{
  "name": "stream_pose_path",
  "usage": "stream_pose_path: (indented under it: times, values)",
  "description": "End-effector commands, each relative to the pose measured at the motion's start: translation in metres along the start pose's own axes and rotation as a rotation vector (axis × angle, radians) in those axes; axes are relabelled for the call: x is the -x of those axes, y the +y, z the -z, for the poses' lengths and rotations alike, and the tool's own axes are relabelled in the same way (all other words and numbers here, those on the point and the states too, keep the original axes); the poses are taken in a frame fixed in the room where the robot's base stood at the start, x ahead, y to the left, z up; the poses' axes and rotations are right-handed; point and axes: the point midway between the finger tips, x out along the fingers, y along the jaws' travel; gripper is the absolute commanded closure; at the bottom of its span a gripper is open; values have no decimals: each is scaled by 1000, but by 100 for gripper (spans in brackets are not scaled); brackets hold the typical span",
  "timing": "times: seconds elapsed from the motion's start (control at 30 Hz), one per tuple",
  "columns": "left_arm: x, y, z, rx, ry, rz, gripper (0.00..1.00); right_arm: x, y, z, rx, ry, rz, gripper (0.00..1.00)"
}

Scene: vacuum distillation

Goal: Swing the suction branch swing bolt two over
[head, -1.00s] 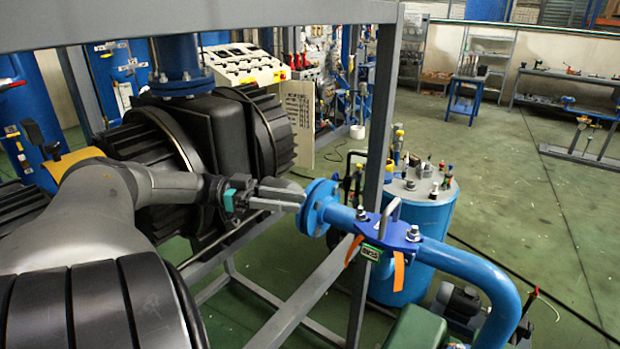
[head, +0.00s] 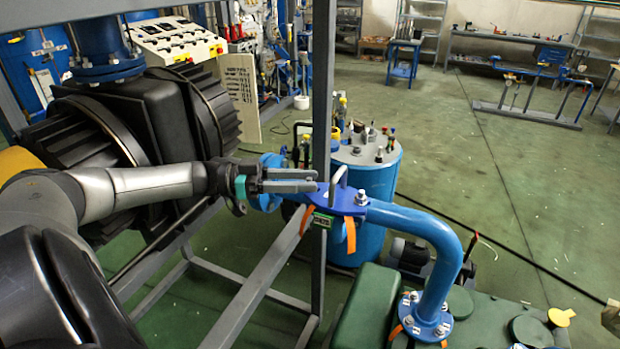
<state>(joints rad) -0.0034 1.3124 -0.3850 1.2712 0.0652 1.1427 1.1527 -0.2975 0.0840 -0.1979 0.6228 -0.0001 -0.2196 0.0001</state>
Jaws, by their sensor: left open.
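The blue suction branch pipe (head: 425,229) runs from the middle of the head view to the right and bends down. On its near end is a blue flanged plate (head: 345,205) with a grey bar handle (head: 341,176) and a green label tag (head: 323,220). One silver swing bolt (head: 361,197) stands upright on the plate, right of the handle; I cannot tell which number it has. My left gripper (head: 315,181) points right, open, with its fingertips just left of the handle and over the plate's left end in the picture. Contact cannot be told. My right gripper is out of view.
A blue drum (head: 375,190) with bottles and tools on top stands behind the pipe. A black motor or pump body (head: 140,115) is at left. Orange straps (head: 351,235) hang from the plate.

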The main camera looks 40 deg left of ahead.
Motion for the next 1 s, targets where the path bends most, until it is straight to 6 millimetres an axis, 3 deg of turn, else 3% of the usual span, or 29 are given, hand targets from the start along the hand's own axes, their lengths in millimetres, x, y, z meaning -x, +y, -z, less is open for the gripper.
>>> stream_pose_path:
  times: [0.2, 0.5, 0.87, 1.0]
  values:
    - [-15, 0, 0, 1, 1, -1, 58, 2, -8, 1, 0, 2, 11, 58]
    - [-16, 0, 0, 2, 0, 0, 58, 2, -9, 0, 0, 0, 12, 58]
    - [-16, 0, 0, 1, 0, 0, 98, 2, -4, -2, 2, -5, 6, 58]
    - [-16, 0, 0, 1, -1, 0, 100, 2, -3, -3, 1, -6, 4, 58]
